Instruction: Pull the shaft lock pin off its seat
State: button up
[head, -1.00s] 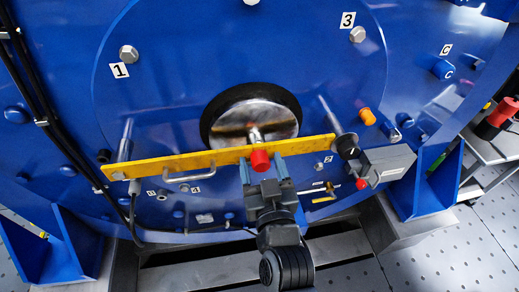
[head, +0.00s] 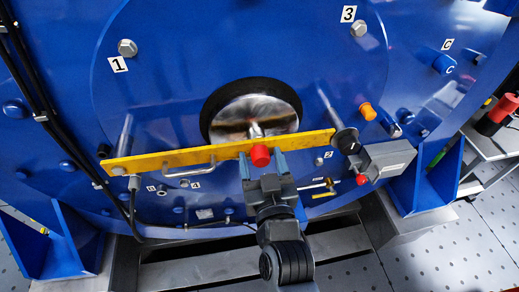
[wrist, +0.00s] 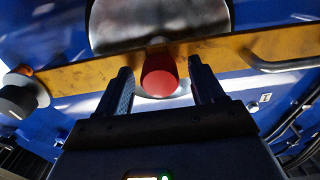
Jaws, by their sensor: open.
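The shaft lock is a yellow bar (head: 185,160) across the blue motor face, in front of the bright shaft end (head: 255,112). The pin's red knob (head: 260,155) stands out from the middle of the bar, below the shaft. It also shows in the wrist view (wrist: 159,76). My gripper (head: 262,158) is open, with one finger on each side of the red knob. In the wrist view, the fingers (wrist: 159,68) have visible gaps to the knob. The pin's seat behind the knob is hidden.
The bar has a metal handle (head: 188,169) on its left half. At its right end are a black knob (head: 347,141) and a grey box (head: 387,158). Metal posts stand near both bar ends. A side table (head: 486,150) is at far right.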

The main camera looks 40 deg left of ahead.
dwell(0.5)
grip_shut()
dwell(0.5)
jog(key=shift+s+d+b, duration=0.1)
jog(key=shift+d+b, duration=0.05)
jog(key=shift+b, duration=0.35)
jog(key=shift+b+v, duration=1.3)
jog(key=shift+b, duration=0.65)
jog(key=shift+d, duration=0.1)
jog(key=shift+b+v, duration=1.4)
jog(key=shift+v, duration=0.05)
jog(key=shift+s, duration=0.15)
